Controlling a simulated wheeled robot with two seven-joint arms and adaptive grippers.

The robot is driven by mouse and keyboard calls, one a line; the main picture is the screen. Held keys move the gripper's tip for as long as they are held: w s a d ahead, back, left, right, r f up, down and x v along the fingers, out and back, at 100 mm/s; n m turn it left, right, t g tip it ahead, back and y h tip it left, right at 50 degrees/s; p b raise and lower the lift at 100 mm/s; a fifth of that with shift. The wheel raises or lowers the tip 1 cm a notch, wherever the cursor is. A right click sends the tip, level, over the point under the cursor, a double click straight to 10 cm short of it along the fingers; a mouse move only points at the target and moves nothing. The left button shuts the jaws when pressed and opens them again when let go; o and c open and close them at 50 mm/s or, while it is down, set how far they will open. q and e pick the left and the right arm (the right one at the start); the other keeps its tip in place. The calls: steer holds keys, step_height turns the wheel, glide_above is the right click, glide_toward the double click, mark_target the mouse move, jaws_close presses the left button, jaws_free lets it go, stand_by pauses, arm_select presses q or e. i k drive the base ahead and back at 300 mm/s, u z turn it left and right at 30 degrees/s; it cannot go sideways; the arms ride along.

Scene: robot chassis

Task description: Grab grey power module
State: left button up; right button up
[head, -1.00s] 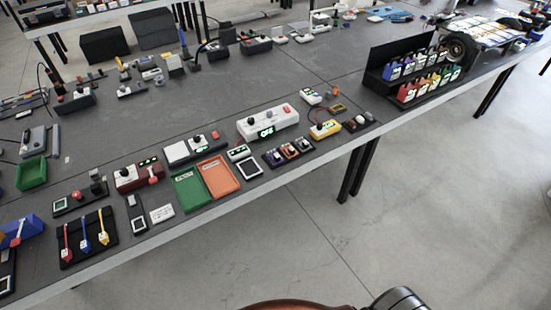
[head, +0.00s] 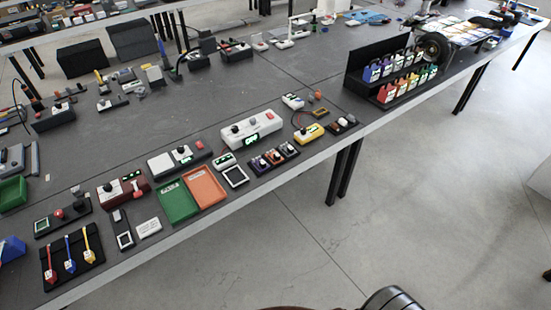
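A black stepped rack (head: 357,84) stands on the table at the right and holds two rows of small coloured modules. Its upper row (head: 392,66) has blue, purple and darker ones, and its lower row (head: 405,86) runs from red and orange to green. The modules are too small for me to tell for sure which one is the grey power module. Neither of my grippers shows in the head view.
The long dark table (head: 110,145) carries a green tray (head: 177,202), an orange tray (head: 206,187), a white meter box (head: 253,130) and several tools. A wheeled chassis (head: 433,46) stands beyond the rack. The concrete floor (head: 400,200) in front is clear.

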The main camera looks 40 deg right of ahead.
mark_target(287, 149)
steer(key=z, duration=0.7)
steer(key=i, duration=1.3)
steer(key=u, duration=0.15)
